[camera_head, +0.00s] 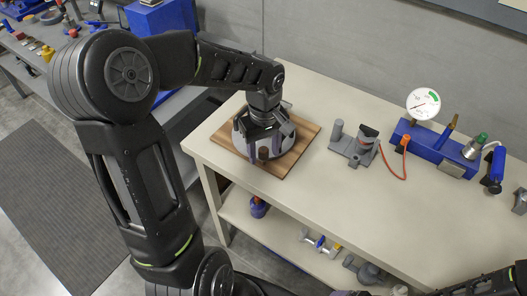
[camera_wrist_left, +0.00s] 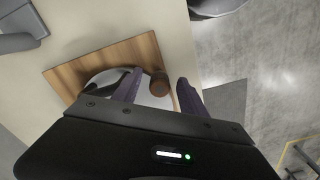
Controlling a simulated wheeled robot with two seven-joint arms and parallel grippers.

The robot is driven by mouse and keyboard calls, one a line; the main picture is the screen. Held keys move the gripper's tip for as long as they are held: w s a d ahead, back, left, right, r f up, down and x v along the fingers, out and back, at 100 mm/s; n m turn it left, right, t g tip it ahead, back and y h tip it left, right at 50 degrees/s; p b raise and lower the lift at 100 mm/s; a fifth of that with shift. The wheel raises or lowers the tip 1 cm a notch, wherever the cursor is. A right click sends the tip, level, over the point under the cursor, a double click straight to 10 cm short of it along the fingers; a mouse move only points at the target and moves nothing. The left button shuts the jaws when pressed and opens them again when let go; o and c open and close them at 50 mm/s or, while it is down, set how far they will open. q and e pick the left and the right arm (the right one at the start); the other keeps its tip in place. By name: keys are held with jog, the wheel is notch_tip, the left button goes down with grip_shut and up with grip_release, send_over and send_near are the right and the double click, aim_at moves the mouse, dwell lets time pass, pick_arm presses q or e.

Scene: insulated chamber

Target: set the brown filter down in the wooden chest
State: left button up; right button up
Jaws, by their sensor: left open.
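A small brown cylinder, which looks like the brown filter (camera_head: 263,153), stands at the near side of a round grey-and-white fixture (camera_head: 241,146) on a flat wooden board (camera_head: 296,153). It also shows in the left wrist view (camera_wrist_left: 159,84). My left gripper (camera_wrist_left: 160,77) is open, with one purple finger on each side of the brown cylinder; I cannot tell whether either finger touches it. In the head view my left gripper (camera_head: 266,140) points down over the fixture and hides part of it. No wooden chest with walls is plain to see. My right gripper is out of view.
The pale workbench (camera_head: 330,115) also bears a grey stand (camera_head: 352,147) and a blue device with a gauge (camera_head: 437,146). A red cable runs between them. A lower shelf (camera_head: 262,226) holds several parts. Bare benchtop lies right of the board.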

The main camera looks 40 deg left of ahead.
pick_arm(q)
jog(key=shift+f, duration=0.15)
jog(key=shift+c, duration=0.3)
grip_shut()
dwell(0.6)
